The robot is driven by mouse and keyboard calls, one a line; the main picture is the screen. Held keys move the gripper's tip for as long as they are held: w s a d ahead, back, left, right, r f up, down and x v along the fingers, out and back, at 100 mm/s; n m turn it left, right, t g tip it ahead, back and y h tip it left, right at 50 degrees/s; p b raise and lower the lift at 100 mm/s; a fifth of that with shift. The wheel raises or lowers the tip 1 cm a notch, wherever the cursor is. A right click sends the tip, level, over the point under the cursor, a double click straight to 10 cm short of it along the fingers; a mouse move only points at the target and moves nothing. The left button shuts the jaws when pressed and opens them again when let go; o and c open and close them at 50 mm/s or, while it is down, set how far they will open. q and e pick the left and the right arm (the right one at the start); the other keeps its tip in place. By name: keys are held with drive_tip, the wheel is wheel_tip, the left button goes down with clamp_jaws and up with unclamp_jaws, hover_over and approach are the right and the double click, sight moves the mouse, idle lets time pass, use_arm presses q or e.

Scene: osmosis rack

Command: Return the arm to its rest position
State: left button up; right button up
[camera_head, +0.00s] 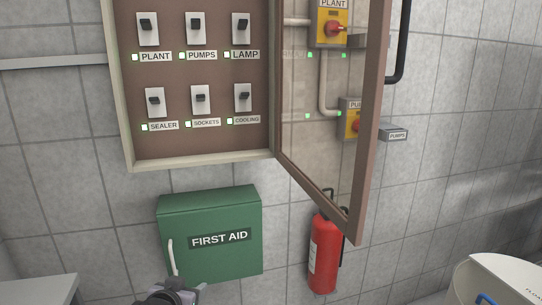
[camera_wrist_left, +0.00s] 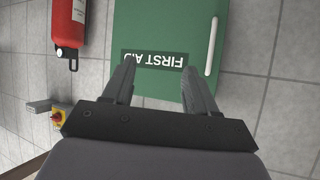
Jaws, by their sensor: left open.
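My left gripper (camera_wrist_left: 158,66) is open and empty in the left wrist view, its two fingers apart in front of the green first aid box (camera_wrist_left: 160,25). Part of my left arm or gripper also shows at the bottom of the head view (camera_head: 172,293), below and in front of the first aid box (camera_head: 212,262); its fingers are hard to make out there. The wrist view is upside down, so the box lettering is inverted. Nothing is held between the fingers. My right gripper is out of view.
A switch cabinet (camera_head: 119,90) with several labelled switches and green lights hangs above. Its glazed door (camera_head: 325,216) stands open to the right, jutting out. Behind it are yellow isolators with red knobs (camera_head: 336,29). A red extinguisher (camera_head: 324,255) and a white container (camera_head: 500,280) are at right.

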use_arm(q)
drive_tip(key=s+f, duration=0.4)
drive_tip(key=s, duration=0.6)
drive_tip(key=s+f+g, duration=0.1)
drive_tip(key=s+f, duration=0.4)
drive_tip(key=s, duration=0.5)
drive_tip(key=s+f+h, duration=0.1)
drive_tip(key=s+f, duration=0.4)
drive_tip(key=s, duration=0.5)
drive_tip(key=shift+a+m, duration=0.3)
drive_tip(key=shift+a, duration=0.1)
drive_tip(key=shift+f+g, duration=0.15)
drive_tip(key=shift+g, duration=0.15)
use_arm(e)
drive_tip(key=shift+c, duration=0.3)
